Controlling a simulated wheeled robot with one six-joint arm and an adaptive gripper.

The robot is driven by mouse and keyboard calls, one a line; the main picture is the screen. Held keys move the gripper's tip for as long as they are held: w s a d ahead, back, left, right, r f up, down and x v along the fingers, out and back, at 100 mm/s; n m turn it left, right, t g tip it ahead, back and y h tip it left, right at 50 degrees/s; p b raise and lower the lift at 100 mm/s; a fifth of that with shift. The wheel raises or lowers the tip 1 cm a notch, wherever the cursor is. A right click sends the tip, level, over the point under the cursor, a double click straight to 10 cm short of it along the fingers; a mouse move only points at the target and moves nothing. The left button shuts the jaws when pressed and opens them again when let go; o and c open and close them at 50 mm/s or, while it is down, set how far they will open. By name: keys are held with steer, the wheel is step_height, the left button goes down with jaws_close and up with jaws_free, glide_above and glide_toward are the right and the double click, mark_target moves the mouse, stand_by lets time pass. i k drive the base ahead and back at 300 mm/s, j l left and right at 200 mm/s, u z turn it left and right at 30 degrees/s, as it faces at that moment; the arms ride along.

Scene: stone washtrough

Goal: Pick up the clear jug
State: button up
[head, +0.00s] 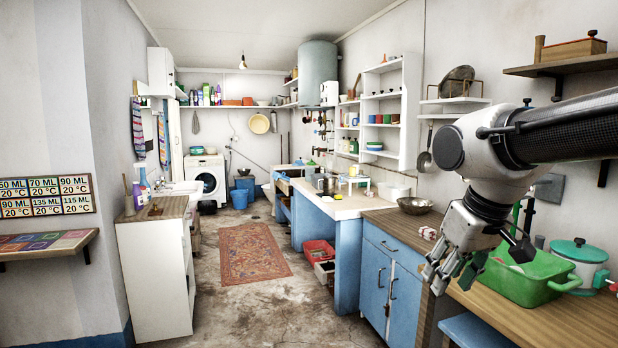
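I cannot make out a clear jug anywhere in the head view. It may be hidden or too small and far off to tell. My gripper (453,280) hangs in the right part of the view, pointing down, in front of the near right counter's edge. Its fingers look spread, and I see nothing held between them.
A green tub (530,278) and a white pot with a green lid (579,262) stand on the wooden counter (545,325) at right. A dark bowl (414,206) sits farther back. A white cabinet (152,275) stands left.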

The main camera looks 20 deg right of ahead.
mark_target(309, 170)
steer(key=i, duration=1.45)
steer(key=i+j, duration=0.15)
steer(key=i, duration=1.25)
steer(key=i+z, duration=0.3)
steer(key=i, duration=0.2)
steer(key=i+j+z, duration=0.3)
steer(key=i, duration=0.15)
steer(key=i+j+z, duration=0.3)
steer(key=i, duration=0.15)
steer(key=i+j+u, duration=0.1)
steer(key=i+j, duration=0.25)
steer(key=i, duration=0.15)
steer(key=i+j+u, duration=0.1)
steer(key=i+j, duration=0.25)
steer(key=i, duration=0.15)
steer(key=i+j, duration=0.3)
steer(key=i, duration=0.25)
steer(key=i+j+u, duration=0.15)
steer(key=i+j, duration=0.15)
steer(key=i, duration=0.2)
